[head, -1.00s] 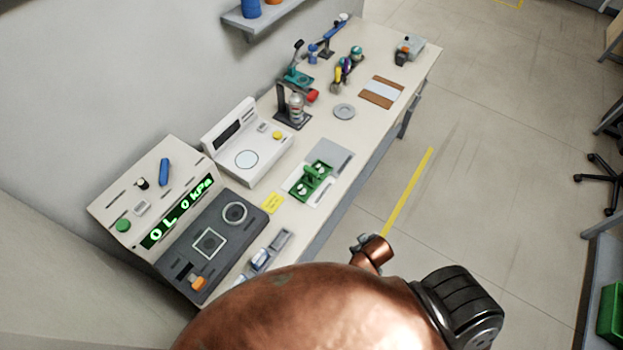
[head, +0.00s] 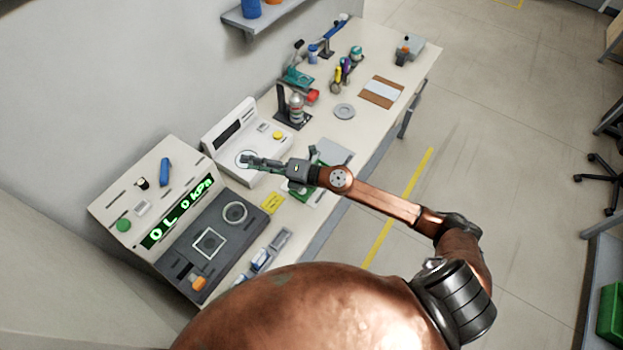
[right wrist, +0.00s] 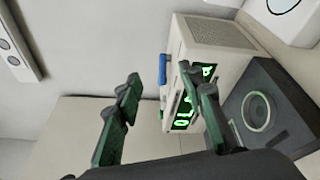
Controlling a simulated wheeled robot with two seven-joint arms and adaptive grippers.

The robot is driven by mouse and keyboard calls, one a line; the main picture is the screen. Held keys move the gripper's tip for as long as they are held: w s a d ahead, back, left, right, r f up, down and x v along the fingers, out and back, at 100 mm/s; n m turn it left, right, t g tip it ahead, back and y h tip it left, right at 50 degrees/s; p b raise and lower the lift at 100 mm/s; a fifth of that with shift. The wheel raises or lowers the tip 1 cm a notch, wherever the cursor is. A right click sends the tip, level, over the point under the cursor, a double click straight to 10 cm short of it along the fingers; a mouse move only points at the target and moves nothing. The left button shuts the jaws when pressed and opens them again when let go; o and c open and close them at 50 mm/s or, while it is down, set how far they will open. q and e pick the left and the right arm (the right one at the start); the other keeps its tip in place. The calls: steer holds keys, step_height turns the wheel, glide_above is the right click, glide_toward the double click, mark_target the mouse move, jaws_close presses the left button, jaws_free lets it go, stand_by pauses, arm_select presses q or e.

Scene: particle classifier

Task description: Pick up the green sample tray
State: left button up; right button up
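The green sample tray (head: 298,191) lies on the bench in the head view, mostly hidden under my right wrist and forearm. Only small green edges show around the arm. My right gripper (head: 254,161) is above the white device with the round plate, past the tray to the left, fingers pointing left. In the right wrist view its two fingers (right wrist: 162,88) stand apart with nothing between them. The tray does not show in that view. My left gripper is not in view.
The pressure console (head: 160,200) with a green display stands at the left, and it shows behind my fingers in the right wrist view (right wrist: 215,45). The white device (head: 225,135) is under the gripper. A spray can (head: 296,107) and tools stand farther back.

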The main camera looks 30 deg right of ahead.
steer(key=s+d+f+n+g+h, duration=0.1)
steer(key=d+f+n+g+h, duration=0.15)
steer(key=f+n, duration=0.2)
steer(key=s+d+f+n+g+h, duration=0.1)
steer(key=d+f+n+g+h, duration=0.1)
steer(key=d+f+n+g, duration=0.3)
steer(key=d+f+h, duration=0.1)
steer(key=d+h, duration=0.1)
steer(key=d, duration=0.2)
steer(key=w+d+f+h, duration=0.1)
steer(key=d+f+h, duration=0.1)
steer(key=d, duration=0.2)
steer(key=w+d+f+h, duration=0.1)
steer(key=d+h, duration=0.1)
steer(key=d, duration=0.2)
steer(key=shift+d+f, duration=0.2)
steer(key=shift+f, duration=0.2)
steer(key=shift+d+f, duration=0.2)
steer(key=shift+d, duration=0.1)
steer(key=x, duration=0.5)
steer(key=p+x, duration=0.1)
steer(key=x, duration=0.1)
steer(key=shift+w+d+f, duration=0.1)
steer(key=shift+d+f, duration=0.15)
steer(key=shift+d, duration=0.05)
steer(key=shift+c, duration=0.4)
jaws_close()
steer(key=shift+r, duration=0.1)
